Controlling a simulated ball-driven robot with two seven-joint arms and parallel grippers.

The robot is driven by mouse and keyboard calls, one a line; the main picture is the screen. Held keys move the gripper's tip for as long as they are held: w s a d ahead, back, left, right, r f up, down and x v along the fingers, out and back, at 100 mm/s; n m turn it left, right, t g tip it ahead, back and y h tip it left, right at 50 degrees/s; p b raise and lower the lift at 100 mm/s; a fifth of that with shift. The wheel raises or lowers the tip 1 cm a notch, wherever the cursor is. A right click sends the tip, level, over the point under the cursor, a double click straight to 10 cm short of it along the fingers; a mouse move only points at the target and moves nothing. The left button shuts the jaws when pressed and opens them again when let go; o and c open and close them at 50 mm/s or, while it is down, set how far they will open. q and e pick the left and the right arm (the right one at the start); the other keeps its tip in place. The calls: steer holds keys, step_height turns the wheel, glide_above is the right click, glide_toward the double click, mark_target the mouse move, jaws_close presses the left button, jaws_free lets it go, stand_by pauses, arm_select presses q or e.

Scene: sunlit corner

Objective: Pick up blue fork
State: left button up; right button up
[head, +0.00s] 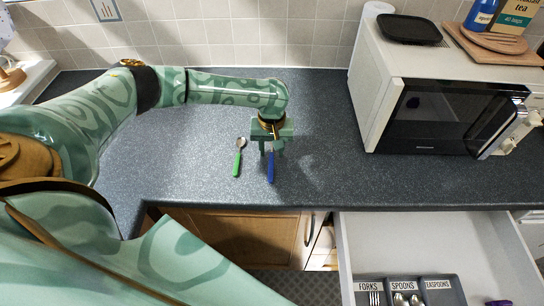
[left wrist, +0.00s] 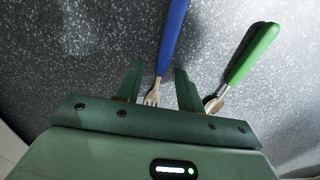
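The blue fork (head: 271,168) lies on the dark countertop, its blue handle pointing toward the front edge. My left gripper (head: 272,149) is over its metal end, pointing down at the counter. In the left wrist view, the fork (left wrist: 173,38) runs between the two spread fingers of the left gripper (left wrist: 159,70), with its tines near the palm. The fingers are open, with a gap on both sides of the fork. I cannot tell whether the fingertips touch the counter. My right gripper is not in view.
A green-handled spoon (head: 238,160) lies just left of the fork; it also shows in the left wrist view (left wrist: 252,55). A white microwave (head: 432,105) stands at the right. An open drawer (head: 435,225) below holds a labelled cutlery tray (head: 444,297). The counter left of the spoon is clear.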

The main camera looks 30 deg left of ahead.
arm_select(q)
jaws_close()
steer(key=shift+r, duration=0.2)
